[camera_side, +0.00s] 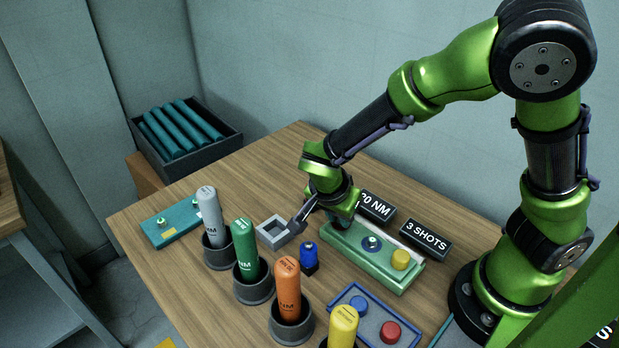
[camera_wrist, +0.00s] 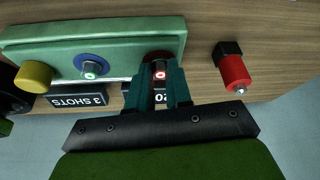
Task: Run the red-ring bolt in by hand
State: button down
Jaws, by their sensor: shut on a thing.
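The red-ring bolt (camera_wrist: 160,73) shows in the wrist view at one end of the pale green block (camera_wrist: 125,40), its lit head between my fingertips. My gripper (camera_wrist: 167,84) is shut on it. In the side view my gripper (camera_side: 334,212) is down at the far-left end of the green block (camera_side: 365,262) and hides the red-ring bolt. A blue-ring bolt (camera_wrist: 88,68) sits mid-block and shows also in the side view (camera_side: 372,243). A yellow knob (camera_wrist: 33,76) is at the other end. How deep the red-ring bolt sits cannot be told.
A red socket on a black base (camera_wrist: 235,72) stands beside the block. A blue socket (camera_side: 308,255), a grey square frame (camera_side: 270,240) and several upright tools, including an orange one (camera_side: 287,285), stand in front. A "3 SHOTS" sign (camera_side: 425,240) stands behind.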

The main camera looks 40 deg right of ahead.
jog(key=m, duration=0.2)
jog(key=m+g, duration=0.1)
jog(key=m, duration=0.1)
jog(key=m+g, duration=0.1)
jog(key=shift+w+m, duration=0.3)
jog(key=shift+m, duration=0.1)
jog(key=m+g, duration=0.1)
jog(key=m, duration=0.1)
jog(key=m+y, duration=0.1)
jog(key=m, duration=0.2)
jog(key=shift+w+d+g, duration=0.1)
jog(key=shift+w+g, duration=0.1)
jog(key=shift+g, duration=0.2)
jog(key=shift+m+y, duration=0.3)
jog(key=shift+m, duration=0.1)
jog(key=c, duration=1)
grip_release()
jog(key=shift+c, duration=0.2)
jog(key=v, duration=1.7)
